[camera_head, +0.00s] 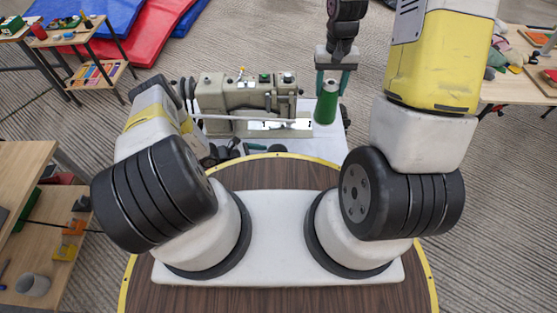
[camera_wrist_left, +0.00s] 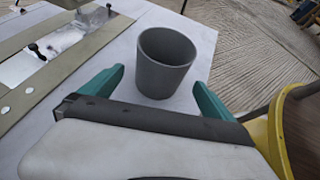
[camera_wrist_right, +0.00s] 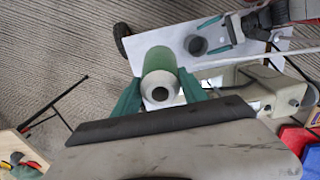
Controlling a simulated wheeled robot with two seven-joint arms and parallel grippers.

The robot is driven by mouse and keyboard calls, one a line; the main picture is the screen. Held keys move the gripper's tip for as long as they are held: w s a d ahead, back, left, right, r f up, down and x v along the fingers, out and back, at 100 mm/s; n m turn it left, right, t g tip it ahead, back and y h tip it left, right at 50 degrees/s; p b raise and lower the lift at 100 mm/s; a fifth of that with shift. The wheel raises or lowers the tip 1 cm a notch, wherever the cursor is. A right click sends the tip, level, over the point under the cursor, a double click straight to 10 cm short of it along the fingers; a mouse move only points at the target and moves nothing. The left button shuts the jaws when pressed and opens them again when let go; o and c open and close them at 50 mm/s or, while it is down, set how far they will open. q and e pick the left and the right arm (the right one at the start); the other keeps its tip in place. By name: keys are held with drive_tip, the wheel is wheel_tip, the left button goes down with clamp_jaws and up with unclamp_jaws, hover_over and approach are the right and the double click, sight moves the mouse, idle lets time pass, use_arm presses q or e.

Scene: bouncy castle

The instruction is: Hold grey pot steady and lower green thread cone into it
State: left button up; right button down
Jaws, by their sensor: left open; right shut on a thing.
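The grey pot (camera_wrist_left: 165,62) stands upright and open-topped on the white table in the left wrist view. My left gripper (camera_wrist_left: 159,82) is open, with its teal fingers on either side of the pot. The pot also shows in the right wrist view (camera_wrist_right: 196,45), with my left fingers beside it.
A beige sewing machine (camera_head: 245,95) stands on the white table (camera_head: 318,148), left of the cone. A round wooden top (camera_head: 270,174) with a yellow rim is in front. Side tables with small items stand left and right. Red and blue mats (camera_head: 125,42) lie at back left.

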use_arm(q)
drive_tip(key=shift+x, duration=2.75)
drive_tip(key=shift+c, duration=0.2)
drive_tip(key=c, duration=0.9)
use_arm(e)
drive_tip(key=w+a+f, duration=0.2)
drive_tip(key=a+f, duration=0.5)
drive_tip(key=f, duration=0.4)
drive_tip(key=w+a+f, duration=0.1)
drive_tip(key=a+f, duration=0.7)
drive_tip(key=f, duration=0.4)
drive_tip(key=shift+w+a, duration=0.3)
drive_tip(key=shift+w, duration=0.1)
idle(1.8)
